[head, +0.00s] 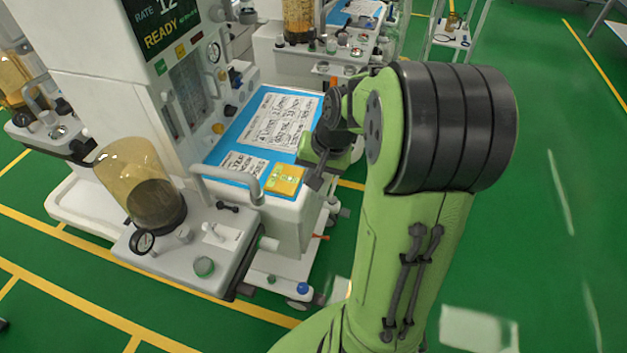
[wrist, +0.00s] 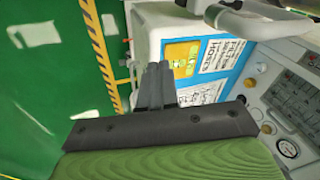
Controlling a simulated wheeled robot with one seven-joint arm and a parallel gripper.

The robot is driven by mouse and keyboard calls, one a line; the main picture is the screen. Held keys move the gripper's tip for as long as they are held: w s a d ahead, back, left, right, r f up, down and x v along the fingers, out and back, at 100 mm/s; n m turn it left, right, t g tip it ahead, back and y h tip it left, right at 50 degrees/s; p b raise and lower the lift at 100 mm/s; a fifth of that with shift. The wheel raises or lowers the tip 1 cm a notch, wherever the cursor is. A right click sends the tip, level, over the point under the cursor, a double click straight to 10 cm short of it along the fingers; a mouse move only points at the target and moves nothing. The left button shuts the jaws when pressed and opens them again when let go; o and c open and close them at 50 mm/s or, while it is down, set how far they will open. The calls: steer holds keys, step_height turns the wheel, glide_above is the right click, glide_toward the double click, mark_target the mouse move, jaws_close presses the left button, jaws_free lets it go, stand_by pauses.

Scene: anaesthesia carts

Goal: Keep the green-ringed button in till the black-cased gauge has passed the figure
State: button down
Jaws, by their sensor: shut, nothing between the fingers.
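My gripper (head: 316,184) is at the right end of the cart's blue worktop, well apart from the button. In the wrist view my gripper (wrist: 154,72) has its fingers together and empty.
The amber canister (head: 141,180) and a grey curved handle (head: 228,184) rise around the ledge. A yellow card (head: 284,179) and printed sheets (head: 283,119) lie on the worktop. The cart's screen (head: 163,27) reads READY. Green floor is free at right.

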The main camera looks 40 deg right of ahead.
steer(key=d+f+m+t+y+b, duration=0.2)
steer(key=d+f+m+t, duration=0.2)
steer(key=d+f+m, duration=0.6)
steer(key=d+f, duration=0.7)
steer(key=f, duration=0.1)
steer(key=shift+s+d+f+t+y, duration=0.2)
steer(key=shift+d+f+t+y, duration=0.1)
steer(key=shift+t, duration=0.1)
steer(key=shift+w+a, duration=0.1)
steer(key=w+a+b, duration=0.1)
steer(key=w+a, duration=0.4)
steer(key=w, duration=0.1)
steer(key=shift+w+a, duration=0.15)
steer(key=shift+w, duration=0.25)
stand_by(0.4)
steer(key=shift+w+a, duration=0.25)
steer(key=shift+w, duration=0.1)
